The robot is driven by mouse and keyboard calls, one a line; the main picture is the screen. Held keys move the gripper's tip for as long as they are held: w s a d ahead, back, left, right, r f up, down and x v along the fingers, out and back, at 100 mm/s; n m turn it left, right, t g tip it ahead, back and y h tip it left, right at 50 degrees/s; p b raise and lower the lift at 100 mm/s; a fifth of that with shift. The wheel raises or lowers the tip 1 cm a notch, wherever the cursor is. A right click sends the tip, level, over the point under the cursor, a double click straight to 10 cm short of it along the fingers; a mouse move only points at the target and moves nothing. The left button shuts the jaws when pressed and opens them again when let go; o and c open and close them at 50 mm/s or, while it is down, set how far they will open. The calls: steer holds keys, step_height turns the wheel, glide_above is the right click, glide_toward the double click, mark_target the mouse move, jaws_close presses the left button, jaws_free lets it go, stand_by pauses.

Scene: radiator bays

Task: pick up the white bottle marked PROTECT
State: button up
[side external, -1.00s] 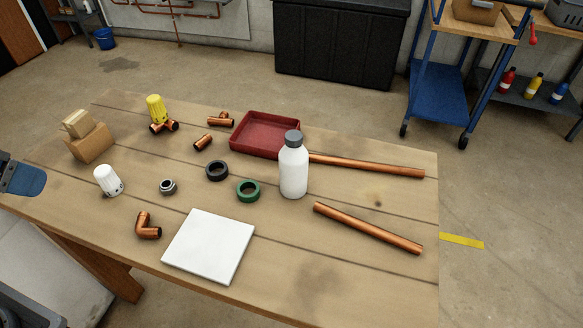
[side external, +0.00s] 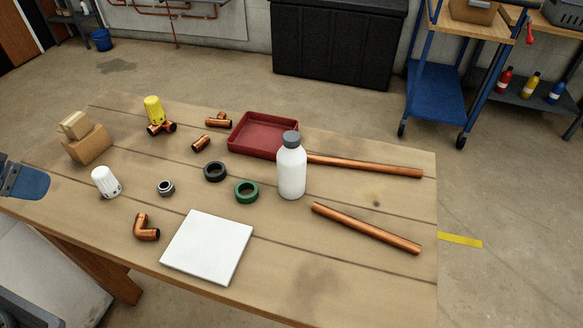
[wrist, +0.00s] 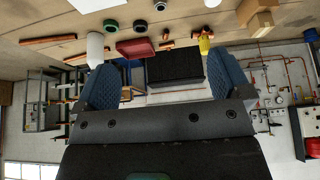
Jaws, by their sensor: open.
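The white bottle (side external: 291,172) with a grey cap stands upright on the wooden table, right of the middle in the side view. No PROTECT marking is legible on the side I see. In the wrist view the scene is upside down, and the bottle (wrist: 95,48) shows at the upper left, beyond the left finger. My gripper (wrist: 162,62) is open, with two blue fingers wide apart and nothing between them. In the side view only part of my gripper (side external: 24,181) shows at the left edge, far from the bottle.
A red tray (side external: 263,136) stands just behind the bottle. Copper pipes (side external: 366,228) lie to its right. Green (side external: 246,191) and black (side external: 215,171) rings, a white square plate (side external: 207,246), a white knob (side external: 106,182) and cardboard boxes (side external: 86,142) are to its left. The front right tabletop is bare.

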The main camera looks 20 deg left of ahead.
steer(key=w+d+r+m+g+h, duration=0.1)
steer(key=w+d+r+m, duration=0.15)
steer(key=w, duration=0.35)
steer(key=w+d+r+m+h, duration=0.1)
steer(key=w+d+r+m, duration=0.1)
steer(key=w+d+r, duration=0.3)
steer(key=m+g+h, duration=0.2)
steer(key=m+g, duration=0.1)
steer(key=m, duration=0.6)
glide_above(294, 147)
steer(key=a, duration=0.6)
step_height(294, 147, down, 10)
steer(key=x, duration=0.8)
steer(key=shift+s+d, duration=0.1)
steer(key=shift+d, duration=0.25)
steer(key=shift+x, duration=3.05)
steer(key=shift+d, duration=0.1)
steer(key=c, duration=1.6)
steer(key=shift+r, duration=0.15)
steer(key=shift+c, duration=0.7)
